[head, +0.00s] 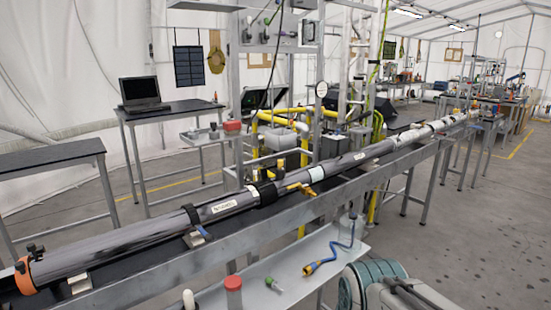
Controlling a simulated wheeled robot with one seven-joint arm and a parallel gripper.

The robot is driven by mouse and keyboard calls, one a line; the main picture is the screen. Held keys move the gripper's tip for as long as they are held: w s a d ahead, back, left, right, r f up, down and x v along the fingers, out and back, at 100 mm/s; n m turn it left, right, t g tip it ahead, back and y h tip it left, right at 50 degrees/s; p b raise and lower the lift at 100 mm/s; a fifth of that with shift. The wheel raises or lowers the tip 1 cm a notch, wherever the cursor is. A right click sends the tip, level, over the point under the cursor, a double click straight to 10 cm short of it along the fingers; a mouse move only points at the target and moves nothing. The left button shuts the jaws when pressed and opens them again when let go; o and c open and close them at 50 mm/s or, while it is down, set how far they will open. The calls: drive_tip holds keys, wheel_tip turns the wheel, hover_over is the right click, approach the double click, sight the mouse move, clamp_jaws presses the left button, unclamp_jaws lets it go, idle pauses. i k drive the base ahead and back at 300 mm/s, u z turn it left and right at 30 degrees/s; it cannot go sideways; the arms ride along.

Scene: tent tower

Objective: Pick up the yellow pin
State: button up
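A small yellow piece (300,188) sits at the front side of the long grey tube (225,205), just right of a black clamp; it may be the yellow pin, but it is too small to tell. A second yellow part (310,268) is the end of a blue coiled cable on the lower shelf; I cannot tell it is a pin.
The tube lies along a long metal bench (240,245). The lower shelf (265,265) holds a red-capped jar (233,291) and a green-headed item (272,284). Grey floor is open at right.

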sight(280, 162)
drive_tip(key=z, duration=0.25)
drive_tip(key=i, duration=2.3)
drive_tip(key=z, duration=0.3)
